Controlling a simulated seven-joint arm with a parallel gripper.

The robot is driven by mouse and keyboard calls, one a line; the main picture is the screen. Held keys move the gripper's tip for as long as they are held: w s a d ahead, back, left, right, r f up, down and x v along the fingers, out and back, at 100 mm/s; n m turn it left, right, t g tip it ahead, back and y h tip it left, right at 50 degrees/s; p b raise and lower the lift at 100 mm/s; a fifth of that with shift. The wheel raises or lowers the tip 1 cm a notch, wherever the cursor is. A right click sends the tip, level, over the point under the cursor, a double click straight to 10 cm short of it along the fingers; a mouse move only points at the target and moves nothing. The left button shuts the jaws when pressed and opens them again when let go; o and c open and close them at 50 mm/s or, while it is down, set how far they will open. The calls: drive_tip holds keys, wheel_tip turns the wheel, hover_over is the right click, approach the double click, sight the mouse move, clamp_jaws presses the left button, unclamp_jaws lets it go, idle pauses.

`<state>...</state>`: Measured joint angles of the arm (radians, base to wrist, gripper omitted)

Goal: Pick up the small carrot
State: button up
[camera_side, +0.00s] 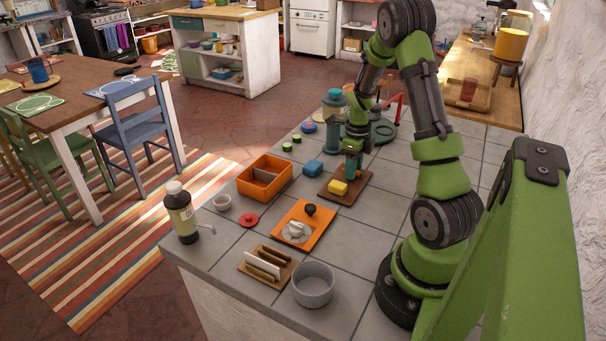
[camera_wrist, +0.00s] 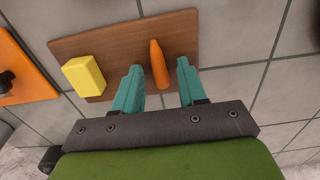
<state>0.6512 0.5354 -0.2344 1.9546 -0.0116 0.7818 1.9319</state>
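The small carrot (camera_wrist: 158,64) is orange and lies on a brown wooden board in the wrist view. My gripper (camera_wrist: 159,80) is open, with one teal finger on each side of the carrot and a gap showing between each finger and it. In the side view my gripper (camera_side: 352,172) points down over the far part of the board (camera_side: 359,188). The carrot cannot be made out there. A yellow block (camera_wrist: 84,76) lies on the same board, left of the fingers in the wrist view.
A grey pot (camera_side: 313,285), a slotted holder (camera_side: 266,266) and a dark bottle (camera_side: 181,212) are closer to the camera.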

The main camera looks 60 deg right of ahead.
clamp_jaws()
drive_tip(key=shift+r, duration=0.1)
